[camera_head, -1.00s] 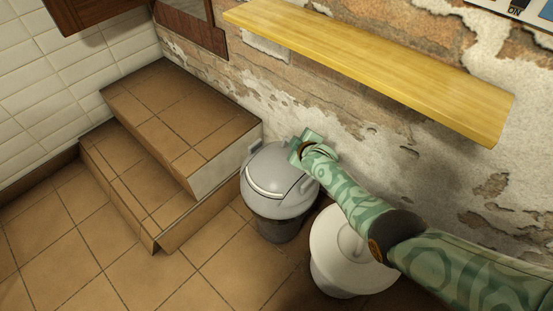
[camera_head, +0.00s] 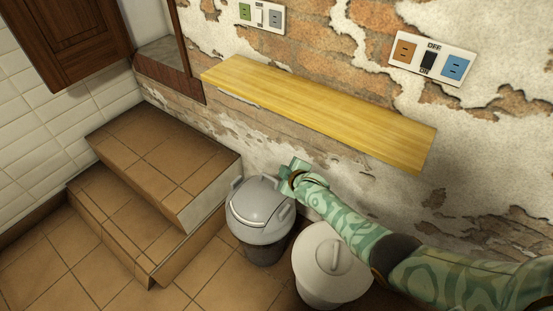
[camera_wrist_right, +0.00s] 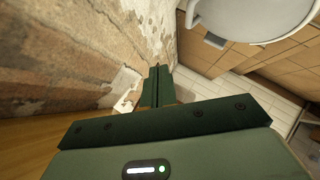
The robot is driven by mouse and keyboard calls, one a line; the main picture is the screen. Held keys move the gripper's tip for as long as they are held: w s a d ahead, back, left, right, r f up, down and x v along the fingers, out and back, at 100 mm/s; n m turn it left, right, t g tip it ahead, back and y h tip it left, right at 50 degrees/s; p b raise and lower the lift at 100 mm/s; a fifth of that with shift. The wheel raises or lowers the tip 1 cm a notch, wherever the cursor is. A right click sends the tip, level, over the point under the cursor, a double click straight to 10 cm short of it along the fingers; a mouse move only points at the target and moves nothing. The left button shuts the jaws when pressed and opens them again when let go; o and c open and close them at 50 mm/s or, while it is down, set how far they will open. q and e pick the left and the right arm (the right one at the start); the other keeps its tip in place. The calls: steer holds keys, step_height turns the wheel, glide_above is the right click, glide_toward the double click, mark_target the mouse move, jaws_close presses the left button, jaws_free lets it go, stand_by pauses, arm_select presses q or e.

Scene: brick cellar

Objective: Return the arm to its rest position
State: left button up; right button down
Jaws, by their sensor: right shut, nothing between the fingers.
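My right arm comes in from the lower right in the head view, with green patterned links. Its gripper (camera_head: 292,176) is beside the upper right of a grey lidded bin, close to the wall and below the yellow shelf. In the right wrist view the dark green fingers (camera_wrist_right: 156,86) are together, shut with nothing between them. My left arm does not show in the head view.
The grey bin (camera_head: 262,212) and a white lidded bin (camera_head: 325,262) stand by the wall. A yellow shelf (camera_head: 320,112) juts out above the arm. Tiled steps (camera_head: 165,160) are at left. Switch panels (camera_head: 432,58) are on the brick wall. Open floor (camera_head: 215,275) lies in front.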

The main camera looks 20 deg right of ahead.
steer(key=shift+s+d, duration=0.1)
steer(key=shift+s, duration=0.05)
steer(key=s+d+f+m+g+p, duration=0.1)
steer(key=s+d+f+m+g, duration=0.15)
steer(key=s+f, duration=0.95)
steer(key=s+d+f+m+g, duration=0.1)
steer(key=s+f+m+g, duration=0.25)
steer(key=s+f, duration=0.85)
steer(key=s+d+f+m+g+h+p, duration=0.1)
steer(key=s+g, duration=0.4)
steer(key=s, duration=3.7)
steer(key=shift+s+d+f+g, duration=0.15)
steer(key=shift+g, duration=0.15)
